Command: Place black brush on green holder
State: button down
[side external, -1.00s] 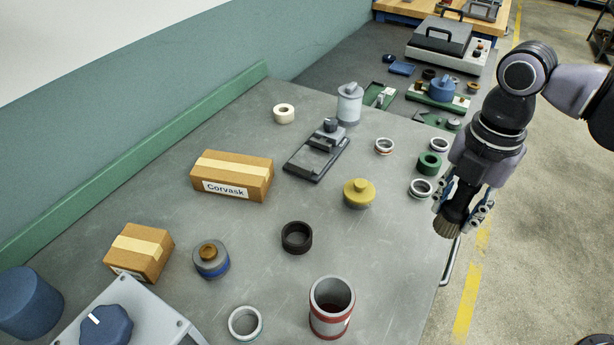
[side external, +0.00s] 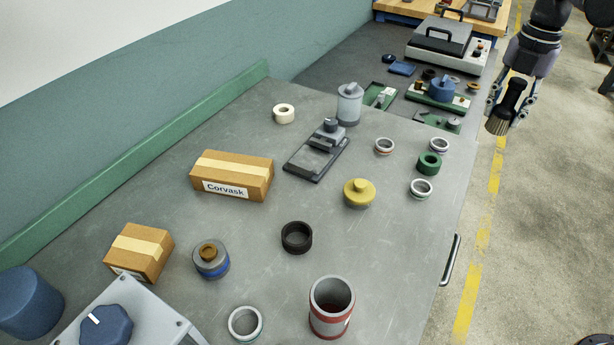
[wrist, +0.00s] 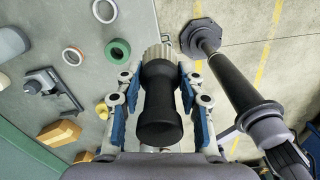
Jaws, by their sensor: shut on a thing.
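My gripper (side external: 513,97) is shut on the black brush (side external: 508,103) and holds it in the air beyond the right edge of the table, over the floor. The brush tilts a little, with its pale bristles down and to the left. In the wrist view, the brush (wrist: 160,118) lies between the blue-padded fingers, bristles pointing to the top of the picture. A thick green ring (side external: 420,167), which may be the green holder, lies on the table, left of and apart from the gripper. It also shows in the wrist view (wrist: 109,54).
White-rimmed rings (side external: 420,195) lie near the green ring. A yellow knobbed part (side external: 359,197), a grey vise-like fixture (side external: 318,160) and a carton (side external: 232,178) stand further left. Green plates (side external: 467,105) with parts lie on the back bench.

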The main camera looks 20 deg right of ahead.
jog(key=shift+w+d, duration=0.3)
jog(key=shift+d, duration=0.45)
jog(key=shift+w+f, duration=0.1)
jog(key=shift+w, duration=0.05)
send_over(431, 159)
notch_tip(431, 159, down, 7)
jog(key=shift+r, duration=0.1)
jog(key=shift+f, duration=2)
jog(key=shift+f, duration=0.1)
jog(key=c, duration=0.8)
grip_release()
